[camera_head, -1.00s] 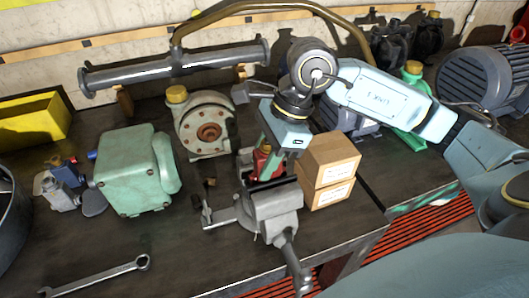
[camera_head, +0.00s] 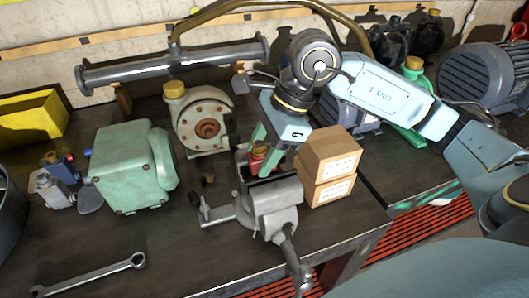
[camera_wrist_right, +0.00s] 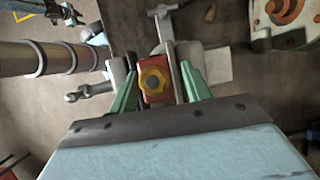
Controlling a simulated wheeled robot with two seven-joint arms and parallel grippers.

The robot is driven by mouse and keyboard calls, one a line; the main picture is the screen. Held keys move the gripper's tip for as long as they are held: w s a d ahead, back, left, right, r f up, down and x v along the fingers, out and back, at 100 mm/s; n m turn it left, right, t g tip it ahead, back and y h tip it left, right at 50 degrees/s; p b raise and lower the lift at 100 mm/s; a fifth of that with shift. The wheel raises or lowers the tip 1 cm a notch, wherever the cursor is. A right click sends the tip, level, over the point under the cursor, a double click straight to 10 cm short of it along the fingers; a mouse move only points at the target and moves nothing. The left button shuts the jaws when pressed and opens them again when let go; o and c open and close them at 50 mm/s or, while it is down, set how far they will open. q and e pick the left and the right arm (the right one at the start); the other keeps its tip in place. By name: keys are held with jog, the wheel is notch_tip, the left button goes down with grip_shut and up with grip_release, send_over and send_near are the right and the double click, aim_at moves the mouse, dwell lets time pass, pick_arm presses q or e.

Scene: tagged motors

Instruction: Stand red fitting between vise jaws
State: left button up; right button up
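The red fitting (camera_head: 257,161) with a yellow cap stands upright at the vise (camera_head: 274,199). In the head view it sits behind the front jaw and appears to be between the jaws; its lower part is hidden. In the right wrist view the fitting (camera_wrist_right: 155,83) shows from above, its yellow hexagonal cap in the middle. My right gripper (camera_head: 268,148) is open above the vise. Its two green fingers (camera_wrist_right: 161,92) are spread on either side of the fitting, with a narrow gap visible on the right side. My left gripper is not in view.
Two stacked cardboard boxes (camera_head: 328,168) stand close to the right of the vise. A green motor housing (camera_head: 132,171) and a round pump (camera_head: 203,120) stand to the left and behind. A wrench (camera_head: 92,276) lies at the front left. The bench between wrench and vise is clear.

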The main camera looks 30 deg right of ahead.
jog(key=shift+s+a+f+g, duration=0.1)
jog(key=shift+s+f+g, duration=0.15)
jog(key=shift+f, duration=0.35)
jog(key=shift+s+a+f+g, duration=0.15)
jog(key=shift+s+f, duration=0.2)
jog(key=shift+f, duration=0.25)
jog(key=shift+d+r, duration=0.1)
jog(key=w+p+v, duration=0.1)
jog(key=p+v, duration=0.2)
jog(key=v, duration=0.7)
jog(key=shift+a+t+p, duration=0.2)
jog(key=shift+t+p, duration=0.2)
